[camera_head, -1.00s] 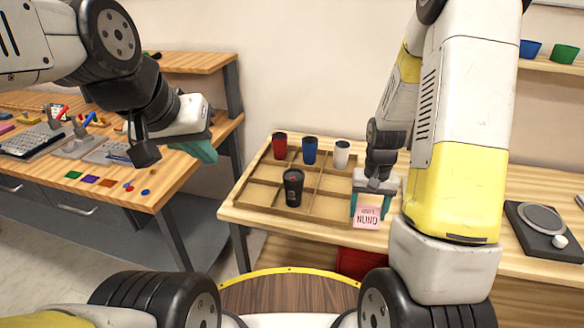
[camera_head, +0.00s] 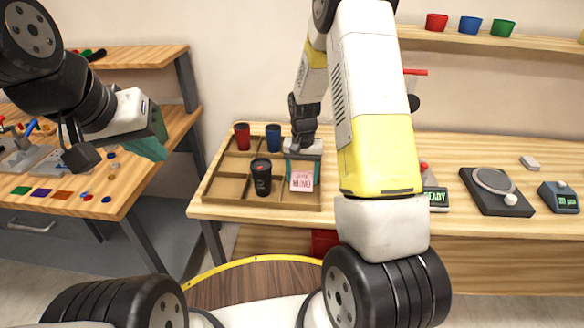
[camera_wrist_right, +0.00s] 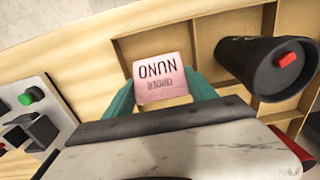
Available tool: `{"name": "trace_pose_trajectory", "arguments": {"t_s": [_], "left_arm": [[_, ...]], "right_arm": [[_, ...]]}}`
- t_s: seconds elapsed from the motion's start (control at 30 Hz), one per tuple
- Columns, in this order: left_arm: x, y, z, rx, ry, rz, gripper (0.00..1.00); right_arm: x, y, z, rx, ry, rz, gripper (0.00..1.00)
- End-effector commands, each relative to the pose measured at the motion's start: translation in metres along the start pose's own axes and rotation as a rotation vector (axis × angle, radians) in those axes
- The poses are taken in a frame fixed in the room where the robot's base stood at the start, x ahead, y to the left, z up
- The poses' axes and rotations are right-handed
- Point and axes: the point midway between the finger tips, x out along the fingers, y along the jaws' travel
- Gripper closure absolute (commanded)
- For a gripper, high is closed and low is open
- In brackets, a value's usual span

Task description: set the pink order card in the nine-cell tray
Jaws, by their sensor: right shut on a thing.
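The pink order card (camera_head: 302,181) with dark lettering is held by my right gripper (camera_head: 303,168), whose teal fingers are shut on it. It also shows in the right wrist view (camera_wrist_right: 162,78) between the teal fingers. In the head view the card appears over the right column of the wooden nine-cell tray (camera_head: 224,189); its height above the tray floor is unclear. The tray also shows in the right wrist view (camera_wrist_right: 205,40). My left gripper (camera_head: 150,143) is far left, away from the tray; its finger opening cannot be made out.
A black tumbler (camera_head: 260,184) stands in the tray left of the card, close beside it in the wrist view (camera_wrist_right: 248,62). A red cup (camera_head: 242,138) and a blue cup (camera_head: 273,139) stand in the back row. A scale-like device (camera_head: 494,187) sits farther right.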

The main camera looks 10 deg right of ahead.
Motion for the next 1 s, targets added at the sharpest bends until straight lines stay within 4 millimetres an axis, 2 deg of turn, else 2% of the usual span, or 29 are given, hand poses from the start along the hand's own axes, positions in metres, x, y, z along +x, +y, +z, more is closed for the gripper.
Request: {"name": "trace_pose_trajectory", "arguments": {"t_s": [0.03,0.2,0.27,0.63,0.67,0.73,1.0], "left_arm": [[0.000,0.000,0.000,0.000,0.000,0.000,1.00],[0.000,0.000,0.000,0.000,0.000,0.000,1.00],[0.000,0.000,0.000,0.000,0.000,0.000,1.00],[0.000,0.000,0.000,0.000,0.000,0.000,1.00],[0.000,0.000,0.000,0.000,0.000,0.000,1.00],[0.000,0.000,0.000,0.000,0.000,0.000,1.00],[0.000,0.000,0.000,0.000,0.000,0.000,1.00]], "right_arm": [[0.001,-0.005,-0.004,-0.002,0.002,-0.001,0.75],[0.029,-0.003,-0.002,-0.001,-0.003,0.001,0.75],[0.034,-0.004,-0.003,-0.001,-0.001,0.000,0.75],[0.039,-0.003,-0.003,-0.001,0.000,0.000,0.75],[0.038,-0.003,-0.003,-0.001,0.001,-0.001,0.29],[0.038,-0.003,-0.003,-0.001,0.001,-0.001,0.15],[0.038,-0.003,-0.003,-0.001,0.001,-0.001,0.13]]}}
